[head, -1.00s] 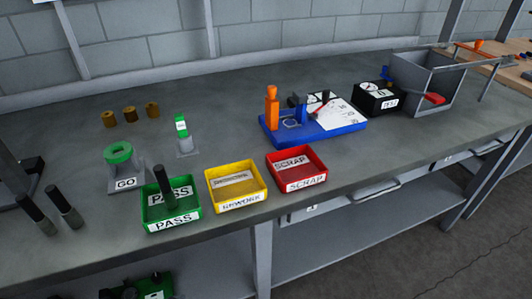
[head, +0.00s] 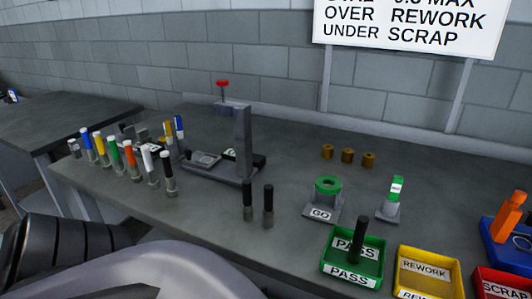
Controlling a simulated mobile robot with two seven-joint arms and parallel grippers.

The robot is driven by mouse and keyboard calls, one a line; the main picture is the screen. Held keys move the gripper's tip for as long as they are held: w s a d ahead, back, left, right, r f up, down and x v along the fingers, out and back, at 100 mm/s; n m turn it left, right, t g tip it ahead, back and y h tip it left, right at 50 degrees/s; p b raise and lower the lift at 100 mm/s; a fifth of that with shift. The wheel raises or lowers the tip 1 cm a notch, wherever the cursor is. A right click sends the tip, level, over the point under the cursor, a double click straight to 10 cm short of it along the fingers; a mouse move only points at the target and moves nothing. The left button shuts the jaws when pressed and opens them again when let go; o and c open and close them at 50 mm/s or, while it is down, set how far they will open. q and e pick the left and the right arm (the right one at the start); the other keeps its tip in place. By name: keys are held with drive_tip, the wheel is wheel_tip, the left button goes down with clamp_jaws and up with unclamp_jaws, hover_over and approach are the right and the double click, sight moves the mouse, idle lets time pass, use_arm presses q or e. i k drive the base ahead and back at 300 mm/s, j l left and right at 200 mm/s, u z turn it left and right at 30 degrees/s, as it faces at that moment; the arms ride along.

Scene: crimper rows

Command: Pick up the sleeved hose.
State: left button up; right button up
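Two black hoses with grey metal sleeves at their lower ends stand upright side by side on the bench, the left one (head: 248,200) and the right one (head: 268,205). Another black hose (head: 358,238) stands in the green PASS tray (head: 340,278); its lower end is hidden. A further black-topped hose (head: 168,174) with a grey sleeve stands at the end of a row at left. I cannot tell which one the task names. Part of my arm crosses the lower left; neither gripper is in view.
Several colour-topped pieces (head: 129,158) stand left of a grey press (head: 243,145) with a red knob. A green-ringed GO gauge (head: 327,190), a green-tagged gauge (head: 394,195), brass rings (head: 347,156), a yellow REWORK tray (head: 428,251) and a red SCRAP tray (head: 505,285) are at right.

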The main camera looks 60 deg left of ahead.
sight(268, 209)
drive_tip(key=k+j+u, duration=0.15)
drive_tip(key=u, duration=1.35)
drive_tip(key=i+j, duration=0.1)
drive_tip(key=j, duration=0.35)
drive_tip(key=i+j, duration=0.1)
drive_tip(key=j, duration=0.4)
drive_tip(key=i+j, duration=0.1)
drive_tip(key=j, duration=0.35)
drive_tip(key=z, duration=0.05)
